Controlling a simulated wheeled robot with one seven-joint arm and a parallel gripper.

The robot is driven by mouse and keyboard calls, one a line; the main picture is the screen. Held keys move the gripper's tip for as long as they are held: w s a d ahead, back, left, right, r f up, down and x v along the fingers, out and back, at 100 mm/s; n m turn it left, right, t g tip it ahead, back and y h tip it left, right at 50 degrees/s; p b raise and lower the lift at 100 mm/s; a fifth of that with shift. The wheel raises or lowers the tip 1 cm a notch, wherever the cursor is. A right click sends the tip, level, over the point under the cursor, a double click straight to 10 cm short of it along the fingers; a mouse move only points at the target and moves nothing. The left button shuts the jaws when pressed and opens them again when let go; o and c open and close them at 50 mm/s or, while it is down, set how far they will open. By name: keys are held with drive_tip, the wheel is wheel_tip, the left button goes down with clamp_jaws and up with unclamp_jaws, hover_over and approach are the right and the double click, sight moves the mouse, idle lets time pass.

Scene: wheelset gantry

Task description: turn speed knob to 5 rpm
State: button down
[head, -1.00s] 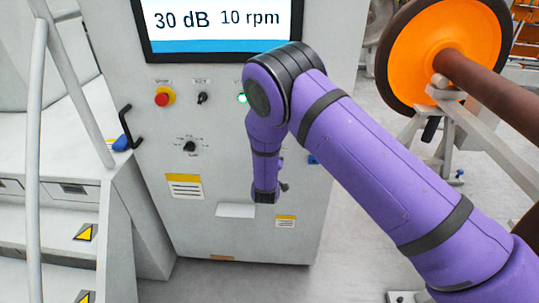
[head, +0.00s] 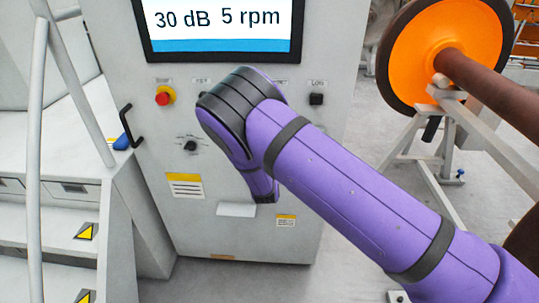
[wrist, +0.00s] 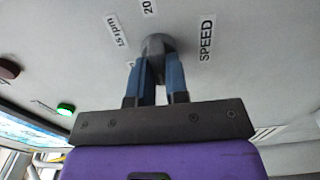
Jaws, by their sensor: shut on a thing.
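The speed knob (wrist: 158,44) is dark and round, next to a SPEED label (wrist: 207,38) in the wrist view. My gripper (wrist: 158,62) has its two blue fingers shut on the knob's sides. In the head view my arm hides the gripper and the speed knob. The screen (head: 220,28) reads 30 dB and 5 rpm.
A black handle (head: 132,127) is at the left. An orange wheel (head: 441,50) on a stand is at the right.

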drive_tip(key=shift+d+f, duration=0.1)
idle(0.4)
drive_tip(key=c, duration=1.1)
unclamp_jaws()
drive_tip(key=shift+s, duration=0.15)
drive_tip(key=s, duration=1)
drive_tip(key=shift+s+a, duration=0.2)
drive_tip(key=shift+s, duration=0.1)
